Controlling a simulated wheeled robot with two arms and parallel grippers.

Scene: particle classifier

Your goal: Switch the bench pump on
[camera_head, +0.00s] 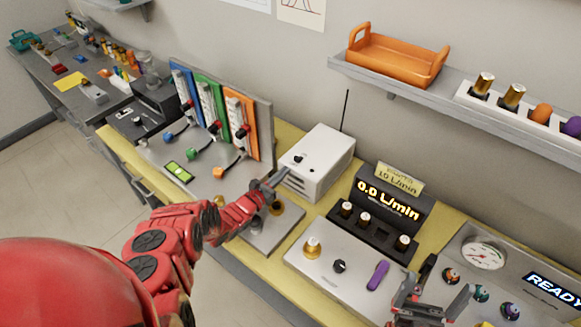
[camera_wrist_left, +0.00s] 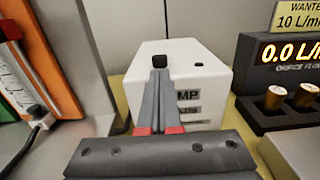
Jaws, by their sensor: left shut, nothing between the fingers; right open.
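The bench pump is a white box (camera_head: 325,158) with a thin black antenna-like rod behind it, standing on the yellow bench. It also shows in the left wrist view (camera_wrist_left: 205,65), where its label ends in "MP" and is partly covered by my fingers. A black switch (camera_wrist_left: 160,60) sits on its top, with a smaller dark spot to the right. My left gripper (camera_head: 281,172) is shut and empty, its tips at the pump's near left edge. In the wrist view its tips lie just below the switch; I cannot tell whether they touch. My right gripper (camera_head: 437,287) is open and empty at the lower right.
A flow display (camera_head: 390,203) reads 0.0 L/min, under a sign (camera_head: 399,180) reading 10 L/min. Coloured column panels (camera_head: 215,108) stand left of the pump. A control panel (camera_head: 335,262) with knobs lies in front, and a gauge (camera_head: 484,255) at the right. A shelf (camera_head: 440,98) hangs above.

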